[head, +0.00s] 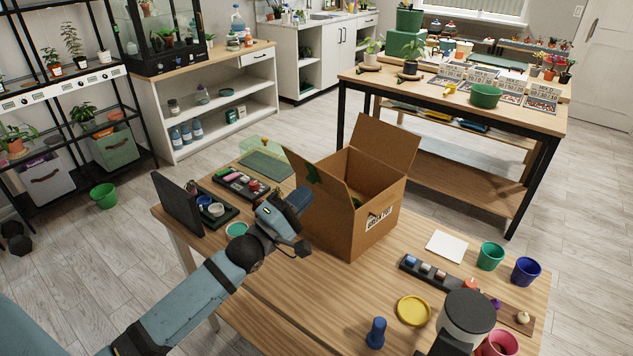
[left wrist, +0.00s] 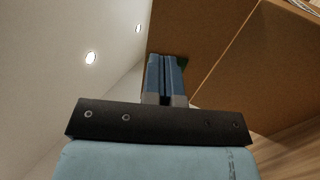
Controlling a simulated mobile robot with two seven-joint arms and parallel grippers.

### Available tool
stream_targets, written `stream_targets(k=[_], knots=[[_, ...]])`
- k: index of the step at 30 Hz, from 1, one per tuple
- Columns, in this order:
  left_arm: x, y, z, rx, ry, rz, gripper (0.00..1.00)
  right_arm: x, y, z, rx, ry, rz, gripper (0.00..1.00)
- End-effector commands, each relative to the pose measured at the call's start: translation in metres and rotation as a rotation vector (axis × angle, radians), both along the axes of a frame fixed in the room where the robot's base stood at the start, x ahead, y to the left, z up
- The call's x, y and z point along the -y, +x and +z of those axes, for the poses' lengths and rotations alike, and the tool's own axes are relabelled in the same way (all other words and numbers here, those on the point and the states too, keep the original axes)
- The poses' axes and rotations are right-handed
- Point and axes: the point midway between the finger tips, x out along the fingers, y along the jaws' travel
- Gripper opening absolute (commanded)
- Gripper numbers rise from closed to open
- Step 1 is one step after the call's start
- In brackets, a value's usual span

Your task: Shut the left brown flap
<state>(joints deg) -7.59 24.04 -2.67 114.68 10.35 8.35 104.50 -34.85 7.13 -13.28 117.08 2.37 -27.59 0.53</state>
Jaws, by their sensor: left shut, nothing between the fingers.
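An open cardboard box (head: 368,222) stands on the wooden table in the head view. Its left brown flap (head: 305,188) is up and leans outward to the left, with a small green mark on it. My left gripper (head: 298,200) is shut and empty, close to the outer side of this flap. In the left wrist view the blue fingers (left wrist: 165,65) are together, with brown cardboard (left wrist: 205,28) right beyond their tips. I cannot tell whether they touch it.
The box's back flap (head: 388,143) stands up. A black tray (head: 215,208) and a pink-and-black organizer (head: 240,184) lie left of the box. A white card (head: 446,246), green cup (head: 490,256) and yellow saucer (head: 413,311) are at right.

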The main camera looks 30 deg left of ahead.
Motion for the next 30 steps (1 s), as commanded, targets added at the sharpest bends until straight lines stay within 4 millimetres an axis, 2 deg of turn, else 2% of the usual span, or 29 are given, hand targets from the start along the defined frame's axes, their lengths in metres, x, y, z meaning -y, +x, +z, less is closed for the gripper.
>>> stream_targets(k=[3,9,23,30], knots=[[0.005,0.019,0.009,0.002,0.0,0.0,0.0,0.002,0.002,0.002,0.006,-0.005,0.001,0.3],[0.01,0.035,0.015,0.0,0.0,0.0,0.0,0.001,0.005,0.006,0.015,-0.005,0.001,0.3],[0.01,0.039,0.016,-0.004,0.001,0.0,0.0,-0.005,0.005,0.009,0.016,0.009,-0.003,0.3],[0.01,0.041,0.025,-0.069,0.021,0.0,0.0,-0.004,0.001,0.028,0.026,0.002,0.002,0.3]])
